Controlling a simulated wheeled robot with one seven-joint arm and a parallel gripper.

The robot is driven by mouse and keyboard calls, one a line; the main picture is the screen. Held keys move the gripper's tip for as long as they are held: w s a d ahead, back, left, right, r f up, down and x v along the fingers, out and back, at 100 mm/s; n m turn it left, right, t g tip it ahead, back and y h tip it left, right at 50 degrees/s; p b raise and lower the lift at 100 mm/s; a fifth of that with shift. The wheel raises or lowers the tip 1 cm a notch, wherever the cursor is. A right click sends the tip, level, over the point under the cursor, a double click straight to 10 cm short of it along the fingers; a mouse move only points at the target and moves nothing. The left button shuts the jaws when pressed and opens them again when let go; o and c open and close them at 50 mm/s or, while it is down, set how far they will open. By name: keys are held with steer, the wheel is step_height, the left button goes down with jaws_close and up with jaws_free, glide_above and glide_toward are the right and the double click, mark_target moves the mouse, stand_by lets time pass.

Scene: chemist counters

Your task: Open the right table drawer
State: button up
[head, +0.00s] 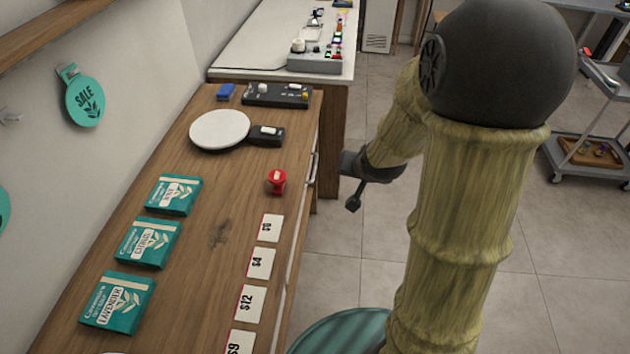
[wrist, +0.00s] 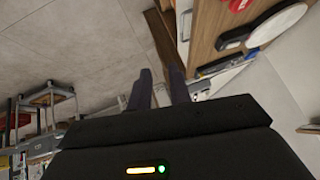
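The wooden table (head: 215,240) runs along the left wall, and its side with the drawers faces right, seen at a steep angle. A metal handle (head: 312,168) shows on that side near the far end. The drawer front is nearly edge-on, so I cannot tell whether it stands out from the table. My gripper (head: 353,204) hangs in the air right of the handle, apart from it. In the wrist view my gripper's two dark fingers (wrist: 161,74) are spread with nothing between them, and the table edge (wrist: 205,45) lies just beyond to the right.
On the table are a white round plate (head: 219,129), a red stamp (head: 277,180), price cards (head: 261,263) and teal boxes (head: 148,242). A white-topped counter (head: 255,55) stands behind. A grey cart (head: 590,170) stands at right. The tiled floor (head: 530,235) between is clear.

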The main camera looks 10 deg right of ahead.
mark_target(315, 166)
steer(key=w+d+f+m+t+y+b, duration=0.1)
steer(key=w+f+m+t+y+b, duration=0.2)
steer(key=f+b, duration=0.8)
steer(key=w+d+f+m+t+y+b, duration=0.1)
steer(key=w+f+m+t+y+b, duration=0.3)
steer(key=w+f+b, duration=0.4)
step_height(315, 166, down, 4)
steer(key=b, duration=0.2)
steer(key=shift+w+d+r+y+b, duration=0.2)
steer(key=shift+w+d+y+b, duration=0.1)
steer(key=shift+b, duration=0.1)
steer(key=b+x, duration=0.2)
steer(key=x, duration=1.5)
steer(key=shift+w, duration=0.2)
jaws_close()
